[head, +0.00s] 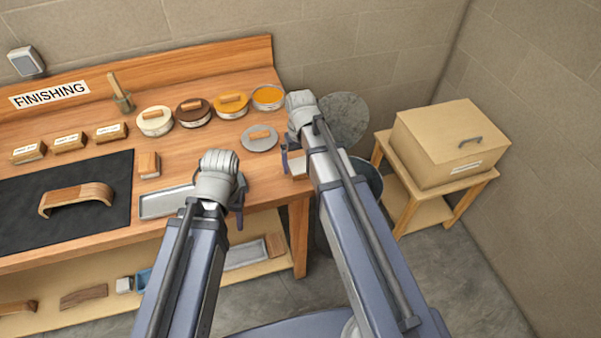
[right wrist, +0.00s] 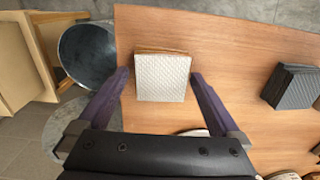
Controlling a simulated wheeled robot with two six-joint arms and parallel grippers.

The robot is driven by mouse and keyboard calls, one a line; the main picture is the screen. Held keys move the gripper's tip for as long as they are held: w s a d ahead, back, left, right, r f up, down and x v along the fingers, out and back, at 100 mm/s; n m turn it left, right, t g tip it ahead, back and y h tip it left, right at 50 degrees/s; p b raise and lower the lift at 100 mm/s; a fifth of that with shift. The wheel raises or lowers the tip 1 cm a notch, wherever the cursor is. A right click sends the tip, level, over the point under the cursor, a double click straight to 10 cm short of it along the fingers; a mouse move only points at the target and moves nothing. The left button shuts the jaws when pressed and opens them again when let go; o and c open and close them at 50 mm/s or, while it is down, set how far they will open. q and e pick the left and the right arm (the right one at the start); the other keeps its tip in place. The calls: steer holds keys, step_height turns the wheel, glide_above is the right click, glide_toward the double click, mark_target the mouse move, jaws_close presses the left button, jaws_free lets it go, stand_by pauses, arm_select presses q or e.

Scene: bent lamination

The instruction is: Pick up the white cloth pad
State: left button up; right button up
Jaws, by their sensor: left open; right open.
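The white cloth pad (right wrist: 162,80) shows in the right wrist view as a white, textured square with a brown edge behind it. It lies on the wooden bench near its edge. My right gripper (right wrist: 160,75) is open, with one finger on either side of the pad and gaps between. In the head view the pad (head: 297,164) is partly hidden by my right gripper (head: 291,160) at the bench's right end. My left gripper (head: 240,205) is open and empty near the bench's front edge, beside a grey metal tray (head: 168,202).
A bucket (right wrist: 88,52) stands close beside the bench end. A black mat (head: 66,233) bears a bent wood piece (head: 76,197). A box (head: 452,145) stands on a stand at right.

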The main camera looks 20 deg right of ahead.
mark_target(301, 165)
steer(key=c, duration=1.2)
steer(key=shift+r, duration=0.1)
steer(key=shift+c, duration=0.2)
step_height(301, 165, up, 10)
steer(key=p, duration=1)
steer(key=o, duration=0.9)
steer(key=c, duration=0.6)
